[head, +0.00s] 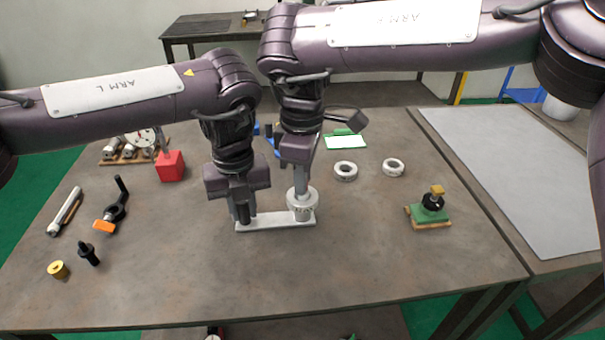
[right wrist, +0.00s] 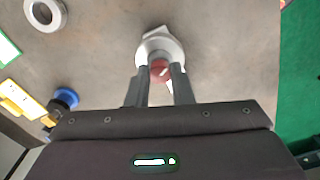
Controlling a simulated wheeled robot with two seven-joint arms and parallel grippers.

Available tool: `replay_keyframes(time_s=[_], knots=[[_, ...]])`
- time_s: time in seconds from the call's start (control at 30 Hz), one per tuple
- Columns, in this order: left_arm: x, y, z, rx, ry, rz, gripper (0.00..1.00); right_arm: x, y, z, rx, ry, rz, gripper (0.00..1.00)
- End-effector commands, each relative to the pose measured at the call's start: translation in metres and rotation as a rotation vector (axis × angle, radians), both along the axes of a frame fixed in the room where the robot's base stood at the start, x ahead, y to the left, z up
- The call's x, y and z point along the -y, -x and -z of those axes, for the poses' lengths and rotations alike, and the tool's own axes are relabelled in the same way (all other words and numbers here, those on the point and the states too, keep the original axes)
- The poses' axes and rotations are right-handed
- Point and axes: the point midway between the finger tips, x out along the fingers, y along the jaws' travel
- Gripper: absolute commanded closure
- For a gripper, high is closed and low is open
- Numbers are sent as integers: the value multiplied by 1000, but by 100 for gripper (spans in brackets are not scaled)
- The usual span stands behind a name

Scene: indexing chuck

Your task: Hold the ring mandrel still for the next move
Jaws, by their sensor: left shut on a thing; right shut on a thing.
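A pale flat plate (head: 272,221) lies near the middle of the table. A round light-grey body (head: 303,212) with marks on its side stands on its right end; it also shows in the right wrist view (right wrist: 173,46). My right gripper (head: 301,189) is shut from above on a reddish round piece (right wrist: 160,71) at the middle of that body, likely the ring mandrel; the fingers partly hide it. My left gripper (head: 243,214) is shut at the plate's left end, around a small upright part that its fingers mostly hide. Both grippers are low over the plate.
Two loose pale rings (head: 346,171) lie right of the plate. A green block with a black knob (head: 431,211) stands further right. A red block (head: 170,167), an orange-ended black tool (head: 113,210), a grey rod (head: 65,211) and small parts lie left. The front is clear.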

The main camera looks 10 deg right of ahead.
Motion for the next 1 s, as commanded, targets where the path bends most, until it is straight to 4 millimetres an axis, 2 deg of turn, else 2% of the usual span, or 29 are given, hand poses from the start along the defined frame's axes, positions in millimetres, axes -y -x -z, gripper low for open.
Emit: replay_keyframes(time_s=[0.27,1.0], knots=[[0,0,1,0,-1,0,100,0,0,0,-1,-2,-158,100],[0,0,1,1,-1,-1,100,0,0,0,-1,-3,-853,100]])
